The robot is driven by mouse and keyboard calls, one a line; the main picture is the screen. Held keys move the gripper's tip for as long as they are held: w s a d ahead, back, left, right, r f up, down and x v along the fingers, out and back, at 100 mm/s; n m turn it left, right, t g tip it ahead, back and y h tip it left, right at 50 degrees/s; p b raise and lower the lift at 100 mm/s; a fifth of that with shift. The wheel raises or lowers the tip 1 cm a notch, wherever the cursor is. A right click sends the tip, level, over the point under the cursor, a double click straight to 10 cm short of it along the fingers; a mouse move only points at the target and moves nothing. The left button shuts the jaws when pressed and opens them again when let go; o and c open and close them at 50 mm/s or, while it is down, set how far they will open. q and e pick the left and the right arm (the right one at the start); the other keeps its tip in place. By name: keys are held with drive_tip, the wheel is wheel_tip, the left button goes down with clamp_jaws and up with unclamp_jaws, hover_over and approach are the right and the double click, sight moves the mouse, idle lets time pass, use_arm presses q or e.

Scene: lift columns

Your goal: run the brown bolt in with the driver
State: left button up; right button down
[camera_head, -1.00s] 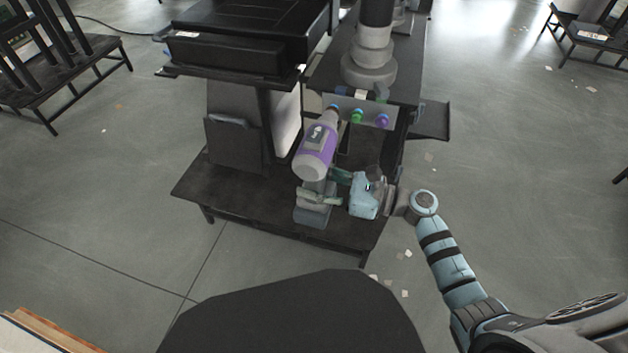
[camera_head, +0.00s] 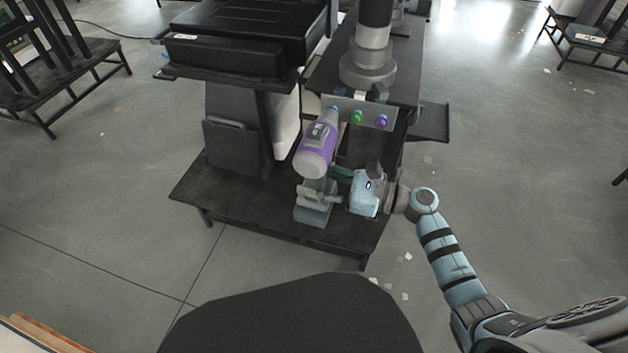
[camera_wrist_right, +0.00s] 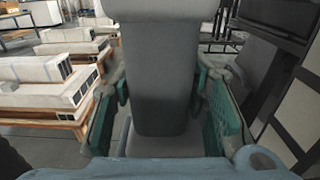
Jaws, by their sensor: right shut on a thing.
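The driver (camera_head: 316,158), purple and grey with a grey battery foot, points away from me, its nose at the left part of a grey plate (camera_head: 345,107). My right gripper (camera_head: 328,190) is shut around its grey handle. In the right wrist view the teal finger pads of the gripper (camera_wrist_right: 165,100) stand on both sides of the grey handle (camera_wrist_right: 160,75). A blue bolt (camera_head: 333,107), a green bolt (camera_head: 357,116) and a purple bolt (camera_head: 381,120) show on the plate. I cannot make out the brown bolt; the driver's nose covers part of the plate. My left gripper is out of view.
The plate sits at the front of a dark bench (camera_head: 325,75) bearing a grey column (camera_head: 368,65). A lower dark shelf (camera_head: 240,205) lies beneath the driver. A black machine (camera_head: 235,50) stands close on the left. The floor to the right is open.

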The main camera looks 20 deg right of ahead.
drive_tip(key=shift+w+d+b, duration=0.25)
drive_tip(key=shift+w+b, duration=0.15)
drive_tip(key=shift+b, duration=0.6)
idle(1.1)
drive_tip(key=shift+w+d+r+b, duration=0.1)
drive_tip(key=shift+w+d+b, duration=0.1)
drive_tip(key=shift+b, duration=0.2)
idle(0.3)
idle(0.4)
drive_tip(key=shift+a, duration=0.1)
idle(0.4)
drive_tip(key=shift+s+a+r+p, duration=0.1)
drive_tip(key=shift+s+a+p, duration=0.25)
drive_tip(key=shift+s, duration=0.2)
drive_tip(key=shift+s+a+p, duration=0.25)
drive_tip(key=shift+s+a, duration=0.1)
drive_tip(key=shift+s, duration=0.2)
drive_tip(key=shift+s+a+p, duration=0.4)
drive_tip(key=shift+s+a, duration=0.2)
drive_tip(key=shift+s, duration=0.35)
